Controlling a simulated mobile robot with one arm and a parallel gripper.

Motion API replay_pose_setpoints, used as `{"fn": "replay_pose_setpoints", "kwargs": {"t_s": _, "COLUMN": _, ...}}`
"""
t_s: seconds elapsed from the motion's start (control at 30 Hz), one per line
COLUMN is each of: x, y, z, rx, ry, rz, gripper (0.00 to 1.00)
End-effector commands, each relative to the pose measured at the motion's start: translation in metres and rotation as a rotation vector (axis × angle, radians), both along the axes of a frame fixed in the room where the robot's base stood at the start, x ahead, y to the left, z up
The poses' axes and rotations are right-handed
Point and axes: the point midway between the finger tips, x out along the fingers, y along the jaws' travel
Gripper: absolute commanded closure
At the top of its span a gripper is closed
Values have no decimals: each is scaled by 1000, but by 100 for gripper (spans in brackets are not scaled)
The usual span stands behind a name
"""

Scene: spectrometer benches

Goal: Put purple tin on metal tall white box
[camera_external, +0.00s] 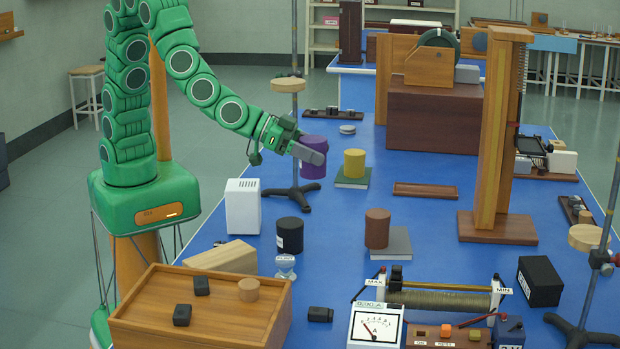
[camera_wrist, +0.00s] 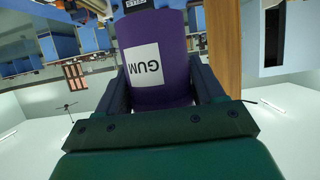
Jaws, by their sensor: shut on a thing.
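The purple tin (camera_external: 313,146) is held in the air by my gripper (camera_external: 312,155), above the blue bench. In the wrist view the purple tin (camera_wrist: 157,60) fills the space between the two fingers of my gripper (camera_wrist: 155,85). Its white label reads GUM and appears upside down there. The tall white box (camera_external: 242,206) stands on the bench, to the left of and below the held tin. It has slots near its top edge. The tin is apart from the box. I cannot make out the white box in the wrist view.
A stand with a round wooden plate (camera_external: 288,85) rises just behind my gripper. A yellow tin (camera_external: 354,163) and a brown tin (camera_external: 377,228) stand to the right. A wooden block (camera_external: 220,257) lies in front.

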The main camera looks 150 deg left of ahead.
Motion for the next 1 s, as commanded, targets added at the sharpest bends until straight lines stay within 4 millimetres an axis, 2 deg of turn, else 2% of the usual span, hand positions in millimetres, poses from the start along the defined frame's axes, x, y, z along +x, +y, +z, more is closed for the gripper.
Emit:
{"fn": "replay_pose_setpoints", "kwargs": {"t_s": 0.23, "x": -15, "y": 4, "z": 17, "rx": -4, "ry": -6, "rz": 120, "gripper": 66}}
{"fn": "replay_pose_setpoints", "kwargs": {"t_s": 0.47, "x": -41, "y": 7, "z": 25, "rx": -5, "ry": -2, "rz": 264, "gripper": 66}}
{"fn": "replay_pose_setpoints", "kwargs": {"t_s": 0.77, "x": -93, "y": 3, "z": 24, "rx": -1, "ry": 1, "rz": 490, "gripper": 66}}
{"fn": "replay_pose_setpoints", "kwargs": {"t_s": 1.0, "x": -153, "y": -17, "z": 12, "rx": 1, "ry": 3, "rz": 684, "gripper": 66}}
